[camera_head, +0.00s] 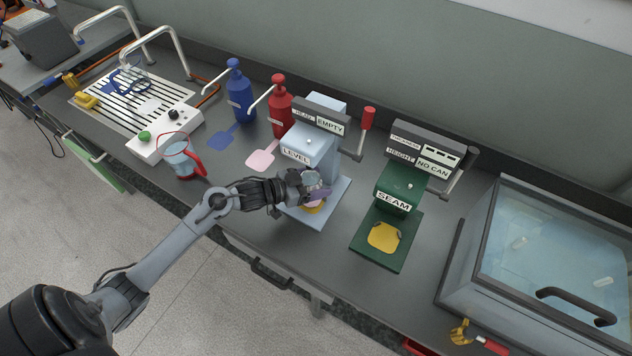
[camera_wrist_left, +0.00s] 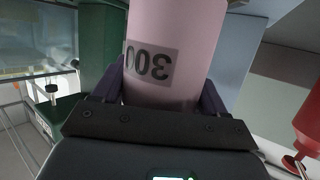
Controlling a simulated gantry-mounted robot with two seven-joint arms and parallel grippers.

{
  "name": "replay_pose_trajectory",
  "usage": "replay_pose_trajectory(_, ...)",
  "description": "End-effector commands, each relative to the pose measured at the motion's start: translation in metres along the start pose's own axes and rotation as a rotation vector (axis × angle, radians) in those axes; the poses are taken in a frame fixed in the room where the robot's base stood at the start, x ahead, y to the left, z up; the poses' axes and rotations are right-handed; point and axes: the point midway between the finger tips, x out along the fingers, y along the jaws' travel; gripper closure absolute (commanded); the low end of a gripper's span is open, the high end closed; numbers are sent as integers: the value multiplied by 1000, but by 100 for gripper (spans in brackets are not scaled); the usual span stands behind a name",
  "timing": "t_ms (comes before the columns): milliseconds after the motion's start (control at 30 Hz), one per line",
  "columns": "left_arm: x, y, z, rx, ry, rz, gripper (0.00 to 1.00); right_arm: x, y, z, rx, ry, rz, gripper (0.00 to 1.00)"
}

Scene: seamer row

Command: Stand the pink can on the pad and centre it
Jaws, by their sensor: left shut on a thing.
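My left gripper (camera_head: 314,190) is at the front of the light-blue machine labelled LEVEL (camera_head: 300,153). It is shut on the pink can (camera_wrist_left: 165,50), with one finger on each side in the left wrist view. The can carries a grey label with a number that appears upside down. In the head view the can (camera_head: 318,193) is small and partly covered by my gripper. It is over a yellow pad (camera_head: 315,208) on the machine's base plate. I cannot tell whether the can touches the pad or is centred. My right gripper is not in view.
The green SEAM machine (camera_head: 395,200) with a yellow pad (camera_head: 384,237) stands to the right. Red (camera_head: 280,106) and blue (camera_head: 240,95) bottles stand behind left. A jug (camera_head: 181,158) is left. A glass-topped tank (camera_head: 550,255) is far right.

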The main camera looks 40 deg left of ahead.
Motion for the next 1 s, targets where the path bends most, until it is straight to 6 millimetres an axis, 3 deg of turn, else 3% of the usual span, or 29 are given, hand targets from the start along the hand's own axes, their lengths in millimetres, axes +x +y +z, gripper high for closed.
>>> replay_pose_trajectory(267,1,0,1,0,3,0,78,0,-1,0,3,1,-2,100)
replay_pose_trajectory(300,1,0,2,0,1,0,22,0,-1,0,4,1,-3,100)
replay_pose_trajectory(433,1,0,2,0,0,0,2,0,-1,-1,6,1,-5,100)
replay_pose_trajectory(800,0,0,-2,1,1,0,2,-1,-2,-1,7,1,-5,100)
replay_pose_trajectory(1000,-23,0,-1,1,-2,1,2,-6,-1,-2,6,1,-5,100)
